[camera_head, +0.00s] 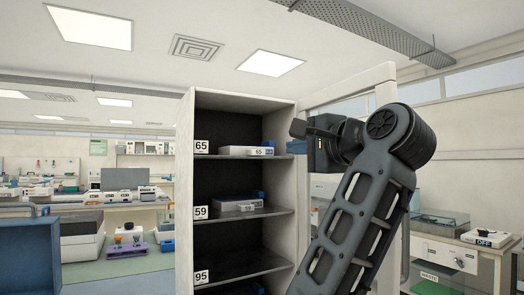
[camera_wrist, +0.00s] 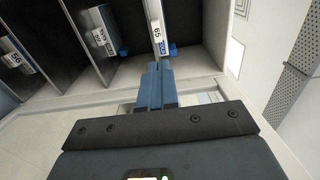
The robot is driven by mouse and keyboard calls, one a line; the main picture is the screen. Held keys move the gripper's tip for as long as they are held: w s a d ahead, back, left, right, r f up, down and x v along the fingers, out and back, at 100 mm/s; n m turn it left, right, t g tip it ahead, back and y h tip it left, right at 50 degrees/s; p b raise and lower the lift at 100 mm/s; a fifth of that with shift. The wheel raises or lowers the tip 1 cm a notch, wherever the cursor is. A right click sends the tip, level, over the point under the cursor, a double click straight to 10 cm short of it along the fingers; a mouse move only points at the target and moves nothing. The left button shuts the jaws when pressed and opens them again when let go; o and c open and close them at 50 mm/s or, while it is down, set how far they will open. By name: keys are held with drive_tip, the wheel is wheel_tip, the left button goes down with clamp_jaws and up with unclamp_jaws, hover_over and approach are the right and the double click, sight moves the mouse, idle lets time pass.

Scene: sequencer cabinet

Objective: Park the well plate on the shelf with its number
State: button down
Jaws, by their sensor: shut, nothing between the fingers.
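A white well plate (camera_head: 246,151) lies on the top shelf, marked 65; its front label also reads 65. In the wrist view this plate (camera_wrist: 156,28) is just beyond my fingertips. My gripper (camera_wrist: 157,72) has its blue fingers closed together with nothing between them. In the head view my gripper (camera_head: 297,147) is at the right side of the cabinet, at top-shelf height, beside the plate's right end. Whether the fingertips touch the plate I cannot tell.
The open cabinet (camera_head: 187,190) has shelves marked 65, 59 and 95. Another plate (camera_head: 236,205) lies on the 59 shelf. The wrist view shows further labelled plates (camera_wrist: 103,38) (camera_wrist: 17,56) on neighbouring shelves. A bench with equipment (camera_head: 455,250) stands at the right.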

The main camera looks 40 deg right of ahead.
sight(261, 150)
drive_tip(key=p+x, duration=0.1)
drive_tip(key=x, duration=1.1)
drive_tip(key=shift+d+p, duration=0.1)
drive_tip(key=shift+p, duration=0.2)
drive_tip(key=x, duration=0.3)
drive_tip(key=shift+w+p, duration=0.15)
drive_tip(key=shift+p, duration=0.25)
